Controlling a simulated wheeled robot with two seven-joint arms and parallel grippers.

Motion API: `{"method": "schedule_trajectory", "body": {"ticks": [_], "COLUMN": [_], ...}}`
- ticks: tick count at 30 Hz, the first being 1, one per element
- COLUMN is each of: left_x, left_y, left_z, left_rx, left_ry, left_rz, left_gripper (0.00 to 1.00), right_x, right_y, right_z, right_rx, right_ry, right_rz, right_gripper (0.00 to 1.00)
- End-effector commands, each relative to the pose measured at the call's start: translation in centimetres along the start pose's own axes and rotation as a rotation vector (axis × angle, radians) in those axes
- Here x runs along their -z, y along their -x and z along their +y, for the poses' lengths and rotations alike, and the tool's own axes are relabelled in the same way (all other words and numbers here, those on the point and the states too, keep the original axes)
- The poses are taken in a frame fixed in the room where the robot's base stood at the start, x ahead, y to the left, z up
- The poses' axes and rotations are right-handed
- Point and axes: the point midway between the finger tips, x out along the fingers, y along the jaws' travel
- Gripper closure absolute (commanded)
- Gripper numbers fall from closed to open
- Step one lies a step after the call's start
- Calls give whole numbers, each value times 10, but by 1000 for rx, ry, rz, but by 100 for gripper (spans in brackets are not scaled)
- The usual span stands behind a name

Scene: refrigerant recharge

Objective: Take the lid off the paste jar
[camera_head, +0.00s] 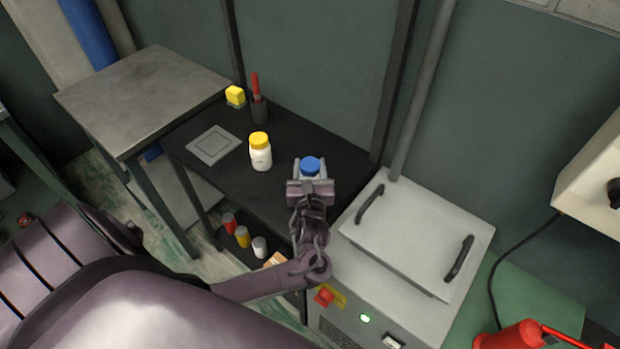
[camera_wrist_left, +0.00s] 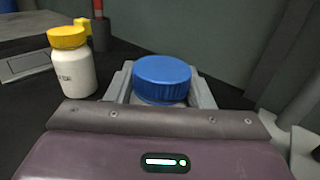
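A jar with a blue lid (camera_head: 310,165) stands at the right end of the black bench. The lid also shows in the left wrist view (camera_wrist_left: 162,78); the jar's body is mostly hidden. My left gripper (camera_head: 310,174) is at this jar, with one pale finger on each side just below the lid. I cannot tell whether the fingers press on it. A white jar with a yellow lid (camera_head: 260,152) stands upright to its left, also in the left wrist view (camera_wrist_left: 72,65), apart from the gripper. My right gripper is not in view.
On the black bench (camera_head: 215,117) are a grey plate (camera_head: 213,145), a yellow block (camera_head: 235,96) and a dark holder with a red-handled tool (camera_head: 257,98). A grey machine (camera_head: 415,230) with two handles stands to the right. Several small containers sit on the lower shelf.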

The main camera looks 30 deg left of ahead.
Motion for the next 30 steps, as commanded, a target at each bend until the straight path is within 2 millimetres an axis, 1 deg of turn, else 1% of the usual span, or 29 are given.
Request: {"method": "schedule_trajectory", "body": {"ticks": [1,6,7,14,19,23,26,27,29,30], "left_x": [0,0,-1,-2,-11,-32,-59,-72,-91,-105], "left_y": [0,0,0,0,0,0,0,0,0,0], "left_z": [0,0,0,0,0,0,0,0,0,0], "left_rx": [0,0,0,0,-1,1,1,2,2,2], "left_ry": [0,0,1,2,3,5,6,7,8,6], "left_rz": [0,0,-2,-2,-3,-3,-5,-6,-6,-7], "left_gripper": [59,82,84,84,84,84,84,84,84,84], "right_x": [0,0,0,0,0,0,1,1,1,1], "right_y": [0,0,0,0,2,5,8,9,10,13], "right_z": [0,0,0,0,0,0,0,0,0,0], "right_rx": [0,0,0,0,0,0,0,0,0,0], "right_ry": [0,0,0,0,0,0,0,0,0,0], "right_rz": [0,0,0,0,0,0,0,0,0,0], "right_gripper": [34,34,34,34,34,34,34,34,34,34]}}
